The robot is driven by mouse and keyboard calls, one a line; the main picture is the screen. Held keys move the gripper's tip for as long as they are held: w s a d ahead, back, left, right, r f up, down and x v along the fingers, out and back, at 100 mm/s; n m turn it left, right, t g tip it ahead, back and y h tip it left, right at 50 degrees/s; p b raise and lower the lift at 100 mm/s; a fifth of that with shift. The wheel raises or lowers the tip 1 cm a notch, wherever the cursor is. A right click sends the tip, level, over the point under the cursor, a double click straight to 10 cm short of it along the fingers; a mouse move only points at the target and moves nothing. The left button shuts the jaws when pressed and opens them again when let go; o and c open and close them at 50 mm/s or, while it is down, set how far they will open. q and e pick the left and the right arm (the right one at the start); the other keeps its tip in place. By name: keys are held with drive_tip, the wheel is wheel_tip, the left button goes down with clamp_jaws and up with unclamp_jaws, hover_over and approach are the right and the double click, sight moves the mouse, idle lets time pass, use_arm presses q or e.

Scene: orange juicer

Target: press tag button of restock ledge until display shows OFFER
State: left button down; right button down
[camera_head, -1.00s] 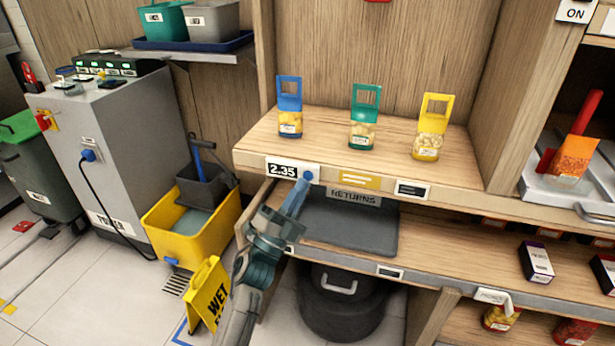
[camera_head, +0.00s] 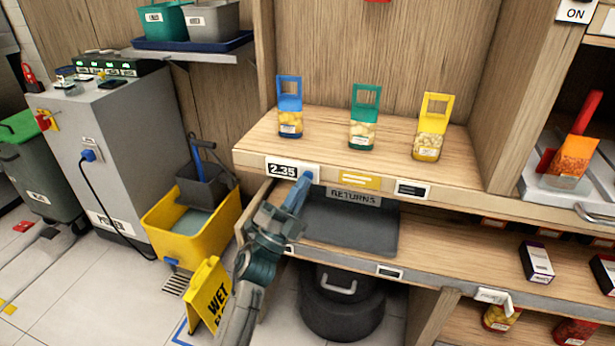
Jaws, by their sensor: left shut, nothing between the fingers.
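The restock ledge (camera_head: 375,165) is a wooden shelf that holds three bags with blue, green and yellow hanger tops. On its front edge at the left is a white price tag with a dark display (camera_head: 282,170) reading 2.35. The blue tag button (camera_head: 308,176) is at the right end of that tag. My left gripper (camera_head: 301,187) is shut and empty, with its blue tips right at the button; I cannot tell whether they touch it. The right gripper is not in view.
Below the ledge is a lower shelf with a dark returns tray (camera_head: 350,236). A black pot (camera_head: 341,303) stands underneath. A yellow mop bucket (camera_head: 190,235) and a yellow wet-floor sign (camera_head: 209,292) stand at the left.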

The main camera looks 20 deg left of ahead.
use_arm(q)
drive_tip(key=shift+w, duration=0.45)
idle(0.6)
drive_tip(key=shift+s, duration=0.9)
drive_tip(key=shift+s+p, duration=0.8)
drive_tip(key=shift+s, duration=1.7)
drive_tip(key=shift+a, duration=0.1)
